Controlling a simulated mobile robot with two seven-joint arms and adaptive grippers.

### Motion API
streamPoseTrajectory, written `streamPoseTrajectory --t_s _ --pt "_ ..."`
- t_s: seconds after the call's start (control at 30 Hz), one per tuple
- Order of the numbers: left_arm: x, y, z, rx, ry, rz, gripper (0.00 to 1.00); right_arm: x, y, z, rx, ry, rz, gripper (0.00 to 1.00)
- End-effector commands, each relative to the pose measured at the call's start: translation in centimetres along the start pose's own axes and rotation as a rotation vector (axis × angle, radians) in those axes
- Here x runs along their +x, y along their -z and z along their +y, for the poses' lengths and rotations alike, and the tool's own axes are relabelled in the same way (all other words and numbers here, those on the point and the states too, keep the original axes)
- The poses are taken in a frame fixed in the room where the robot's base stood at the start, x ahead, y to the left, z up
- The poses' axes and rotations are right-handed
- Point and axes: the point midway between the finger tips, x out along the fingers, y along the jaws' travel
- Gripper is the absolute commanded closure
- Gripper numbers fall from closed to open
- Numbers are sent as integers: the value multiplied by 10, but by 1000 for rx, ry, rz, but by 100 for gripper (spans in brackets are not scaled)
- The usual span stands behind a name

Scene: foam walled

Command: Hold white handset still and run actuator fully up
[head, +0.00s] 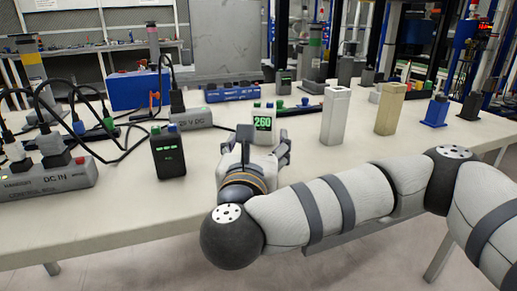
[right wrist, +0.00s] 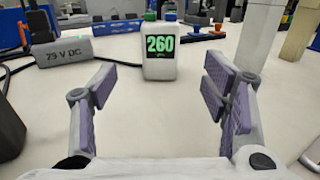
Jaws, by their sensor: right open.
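The white handset (head: 264,124) stands upright on the bench, its dark screen showing 260 in green. It has a green and a blue button on top. In the right wrist view the handset (right wrist: 160,66) stands straight ahead, midway between the fingers and a little beyond their tips. My right gripper (head: 256,146) is open and empty, pointing at the handset from the front edge of the bench. Its purple-padded fingers (right wrist: 160,84) are wide apart and not touching it. I cannot tell which thing is the actuator. My left gripper is not in view.
A dark handset (head: 168,156) stands to the left. A white post (head: 336,115) and a beige post (head: 391,108) stand to the right.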

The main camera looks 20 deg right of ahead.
Motion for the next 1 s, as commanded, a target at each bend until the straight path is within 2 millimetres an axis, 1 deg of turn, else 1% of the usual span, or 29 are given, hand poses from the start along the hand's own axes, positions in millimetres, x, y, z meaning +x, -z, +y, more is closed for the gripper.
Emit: streamPoseTrajectory --t_s 0.07,0.17,0.3,0.4,0.5,0.6,0.67,0.9,0.93,0.97,1.0 --pt "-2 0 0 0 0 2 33 10 -3 -2 1 6 -4 32" --pt "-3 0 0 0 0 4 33 31 -6 -2 0 7 -6 32" --pt "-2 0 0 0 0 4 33 66 -6 -2 -1 7 -5 32" --pt "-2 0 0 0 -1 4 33 88 -5 -2 -2 5 -5 32" --pt "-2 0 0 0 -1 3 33 104 -5 -1 -2 3 -4 32" --pt "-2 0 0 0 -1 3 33 114 -5 -1 -2 2 -4 32" --pt "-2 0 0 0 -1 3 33 117 -5 0 -2 0 -4 32" --pt "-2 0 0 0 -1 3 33 119 -5 0 -3 -1 -3 32" --pt "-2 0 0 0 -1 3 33 119 -5 0 -3 -1 -3 34" --pt "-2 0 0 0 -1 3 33 119 -5 0 -3 -1 -3 41" --pt "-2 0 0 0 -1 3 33 119 -5 0 -3 -1 -3 50"
